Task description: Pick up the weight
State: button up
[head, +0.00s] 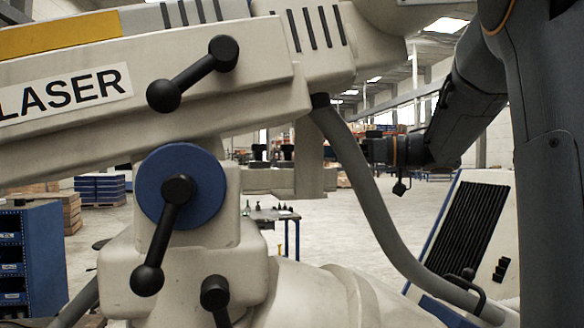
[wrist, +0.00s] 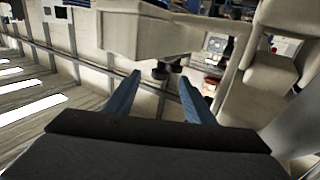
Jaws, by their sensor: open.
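No part is clearly recognisable as the weight in either view. My gripper (wrist: 160,76) shows in the wrist view with its two blue fingers apart and nothing held between them. Beyond the fingertips is a pale block (wrist: 155,33) with small black round parts (wrist: 165,69) at its edge, which line up with the gap. How far they are from the fingers I cannot tell. In the head view, a pale hanging block (head: 309,165) sits beneath the microscope arm (head: 200,95). My fingers are not distinguishable there; my dark wrist shows right of the grey hose.
The microscope arm with its LASER label and black lever handles fills the head view's left. A thick grey hose (head: 365,190) curves down from it. A pale slotted panel (head: 470,235) stands lower right. Blue shelving (head: 33,255) is at left, with open floor behind.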

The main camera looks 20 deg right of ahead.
aim_at(288, 148)
jog(key=x, duration=0.3)
jog(key=shift+s+p, duration=0.2)
jog(key=shift+p, duration=0.1)
jog(key=x, duration=0.1)
jog(key=p+x, duration=0.2)
jog(key=x, duration=0.1)
jog(key=shift+w+r, duration=0.15)
jog(key=shift+r, duration=0.2)
jog(key=shift+w+a, duration=0.3)
jog(key=shift+a, duration=0.1)
jog(key=shift+f, duration=0.1)
grip_shut()
dwell(0.3)
